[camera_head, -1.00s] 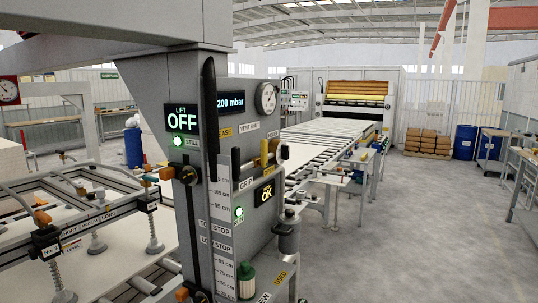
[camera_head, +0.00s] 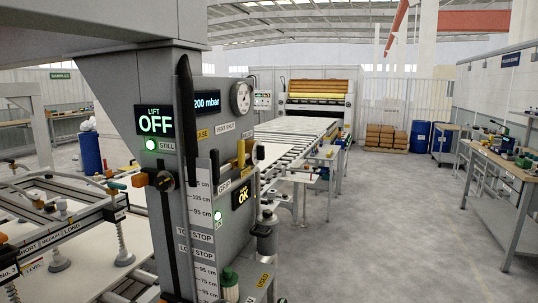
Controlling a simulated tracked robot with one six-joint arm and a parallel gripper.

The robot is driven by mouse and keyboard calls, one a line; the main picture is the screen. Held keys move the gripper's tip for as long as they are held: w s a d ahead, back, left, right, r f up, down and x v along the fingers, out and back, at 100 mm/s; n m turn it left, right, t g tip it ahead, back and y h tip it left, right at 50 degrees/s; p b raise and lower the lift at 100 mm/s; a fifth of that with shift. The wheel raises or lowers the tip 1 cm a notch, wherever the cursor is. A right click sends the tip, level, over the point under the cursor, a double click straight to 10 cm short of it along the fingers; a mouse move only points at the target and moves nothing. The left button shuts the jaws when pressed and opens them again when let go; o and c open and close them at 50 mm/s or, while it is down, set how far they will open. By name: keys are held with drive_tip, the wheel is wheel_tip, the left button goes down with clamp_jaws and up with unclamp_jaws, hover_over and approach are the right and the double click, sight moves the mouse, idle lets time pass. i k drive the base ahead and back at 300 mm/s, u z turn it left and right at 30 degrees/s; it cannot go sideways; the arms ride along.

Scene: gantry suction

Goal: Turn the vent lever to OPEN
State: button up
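A grey machine column with a side control panel (camera_head: 232,108) stands left of centre. A label reading VENT SHUT (camera_head: 225,128) is on the panel's upper part. Below it is a yellow upright lever (camera_head: 241,153) with a brass-coloured crosspiece, which appears to be the vent lever; the small size leaves this uncertain. A black handle (camera_head: 215,165) stands just left of it, between a partly hidden yellow label ending in EASE (camera_head: 202,134) and a GRIP label (camera_head: 224,187).
A lift display reads OFF (camera_head: 155,121). Suction frames (camera_head: 60,225) lie left, a roller conveyor (camera_head: 285,145) behind. Open floor (camera_head: 390,220) lies right, before a workbench (camera_head: 500,165).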

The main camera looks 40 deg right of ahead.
sight(241, 164)
drive_tip(key=z, duration=0.8)
drive_tip(key=k, duration=0.85)
drive_tip(key=u, duration=0.55)
drive_tip(key=k, duration=0.5)
drive_tip(key=z, duration=0.45)
drive_tip(key=i, duration=0.85)
drive_tip(key=z, duration=0.4)
drive_tip(key=i, duration=0.8)
drive_tip(key=u, duration=0.3)
